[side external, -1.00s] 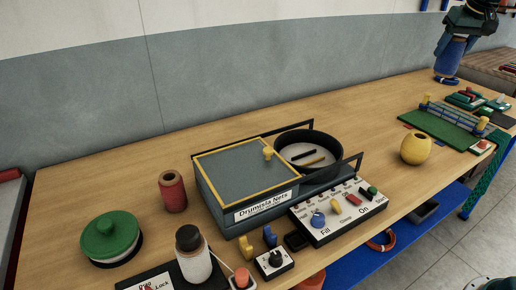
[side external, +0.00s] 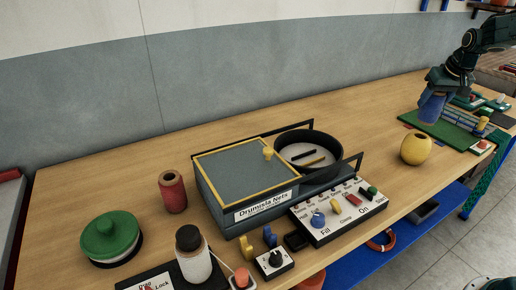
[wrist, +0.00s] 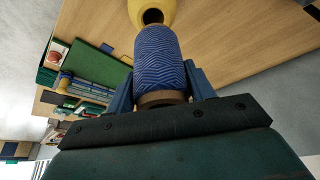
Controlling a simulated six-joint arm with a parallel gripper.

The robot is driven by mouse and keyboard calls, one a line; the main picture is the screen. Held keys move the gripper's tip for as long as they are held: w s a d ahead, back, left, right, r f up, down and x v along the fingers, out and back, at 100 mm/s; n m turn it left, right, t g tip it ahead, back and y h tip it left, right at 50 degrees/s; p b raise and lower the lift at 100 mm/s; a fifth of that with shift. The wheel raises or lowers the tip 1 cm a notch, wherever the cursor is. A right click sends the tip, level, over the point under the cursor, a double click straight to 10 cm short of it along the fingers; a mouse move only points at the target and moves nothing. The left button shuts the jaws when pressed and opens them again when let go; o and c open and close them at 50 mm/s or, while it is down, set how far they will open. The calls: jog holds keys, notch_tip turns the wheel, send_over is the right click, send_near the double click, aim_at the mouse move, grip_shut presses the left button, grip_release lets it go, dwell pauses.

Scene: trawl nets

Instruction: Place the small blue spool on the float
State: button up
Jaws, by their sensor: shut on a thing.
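The small blue spool (side external: 432,108) has a wavy blue winding and a brown end. My gripper (side external: 437,97) is shut on it and holds it tilted above the green mat, behind the float. In the wrist view the spool (wrist: 160,55) lies between the two blue fingers of my gripper (wrist: 162,85). The yellow round float (side external: 416,152) with a dark hole in its top stands on the table, in front of and slightly left of the spool. The float (wrist: 152,14) shows just beyond the spool's far end in the wrist view; I cannot tell whether they touch there.
A green mat (side external: 428,130) with a blue net rail is beside the float. The grey Drumsta Nets box (side external: 238,175), round black pan (side external: 309,168) and control panel (side external: 340,214) stand left. A red spool (side external: 173,192) and green-lidded pot (side external: 110,236) are further left.

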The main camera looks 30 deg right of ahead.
jog(key=shift+f, duration=2.35)
jog(key=shift+f, duration=0.1)
jog(key=o, duration=1)
jog(key=v, duration=1.2)
jog(key=shift+a, duration=0.1)
jog(key=shift+a, duration=0.1)
